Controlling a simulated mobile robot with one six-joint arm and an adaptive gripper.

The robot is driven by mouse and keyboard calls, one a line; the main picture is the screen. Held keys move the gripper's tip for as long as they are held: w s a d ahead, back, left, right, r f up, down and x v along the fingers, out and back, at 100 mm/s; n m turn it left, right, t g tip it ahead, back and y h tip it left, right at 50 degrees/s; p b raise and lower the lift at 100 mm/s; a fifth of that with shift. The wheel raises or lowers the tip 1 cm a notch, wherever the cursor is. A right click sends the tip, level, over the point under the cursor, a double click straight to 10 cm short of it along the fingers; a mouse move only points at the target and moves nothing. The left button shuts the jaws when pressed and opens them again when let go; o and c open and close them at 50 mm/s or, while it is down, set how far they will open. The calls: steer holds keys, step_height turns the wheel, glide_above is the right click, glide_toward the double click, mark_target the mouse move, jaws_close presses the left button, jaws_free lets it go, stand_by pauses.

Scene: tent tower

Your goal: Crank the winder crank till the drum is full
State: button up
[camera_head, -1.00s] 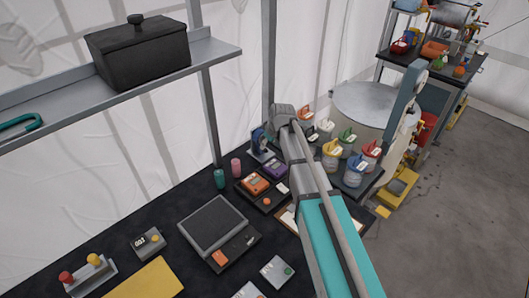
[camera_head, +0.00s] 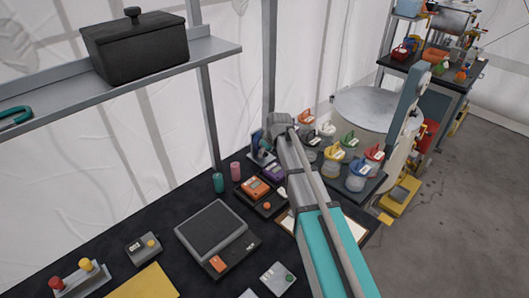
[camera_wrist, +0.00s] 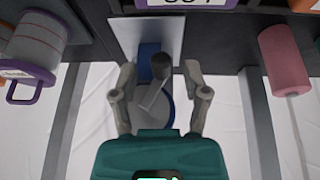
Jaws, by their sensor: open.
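The winder stands at the back of the dark table, and its blue part (camera_head: 257,142) shows just left of my arm's end. In the wrist view the winder shows a blue upright (camera_wrist: 149,60), a grey disc with a blue rim (camera_wrist: 147,118) and a crank with a dark knob (camera_wrist: 162,68). My gripper (camera_wrist: 160,72) is open, with one finger on each side of the knob. I cannot tell whether a finger touches it. How full the drum is cannot be made out. In the head view my gripper's fingers are hidden or too small to tell.
Several lidded jars (camera_head: 357,176) stand right of my arm. A pink cylinder (camera_head: 235,171) and a teal one (camera_head: 218,182) stand left of the winder. A scale (camera_head: 215,230) lies nearer the front. A shelf (camera_head: 205,50) with a black pot (camera_head: 135,47) hangs above left.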

jaws_close()
steer(key=shift+a, duration=0.3)
steer(key=shift+d, duration=0.2)
steer(key=shift+d, duration=0.1)
steer(key=shift+g, duration=0.3)
steer(key=g+y, duration=0.2)
steer(key=m+g+y+b, duration=0.1)
steer(key=y, duration=0.1)
steer(key=shift+s+a+r, duration=0.1)
steer(key=shift+a+r, duration=0.1)
steer(key=shift+r, duration=0.15)
steer(key=shift+s+r+m+g+y+b, duration=0.1)
steer(key=shift+r+m+g+y+b, duration=0.15)
steer(key=shift+g+y+b, duration=0.5)
steer(key=shift+r+m+g+y+b, duration=0.25)
steer(key=shift+g+y+b, duration=0.05)
steer(key=shift+g+y, duration=0.15)
